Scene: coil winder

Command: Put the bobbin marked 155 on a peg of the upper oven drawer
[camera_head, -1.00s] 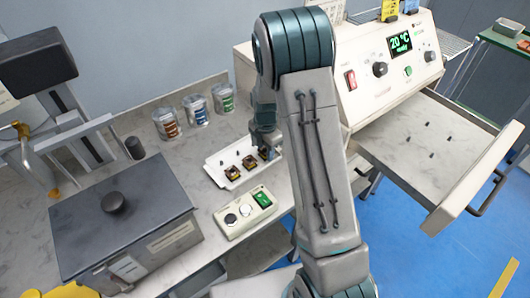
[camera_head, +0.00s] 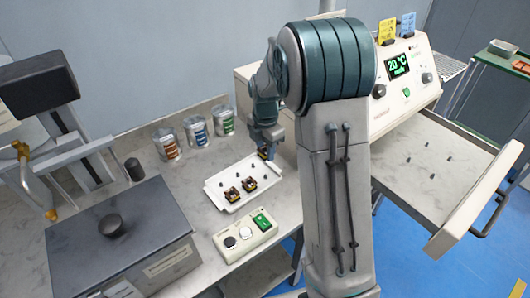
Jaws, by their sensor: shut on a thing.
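My gripper (camera_head: 265,147) is above the far right end of the white tray (camera_head: 216,197), shut on a small dark and orange bobbin (camera_head: 264,154). The number on this bobbin is too small to read. Two similar bobbins (camera_head: 241,190) sit in the tray, side by side, and bare pegs stand behind them. The oven drawer (camera_head: 440,165) at the right is pulled out. Several small dark pegs (camera_head: 432,158) stand on its floor, with no bobbin on those I see. My arm hides the drawer's left part.
The oven panel (camera_head: 400,70) reads 20 °C, with yellow and blue tags above it. A button box (camera_head: 245,238) lies before the tray. Three jars (camera_head: 196,131) stand behind. A dark lidded box (camera_head: 120,240) and a winding machine (camera_head: 60,130) fill the left. Blue floor shows below the drawer.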

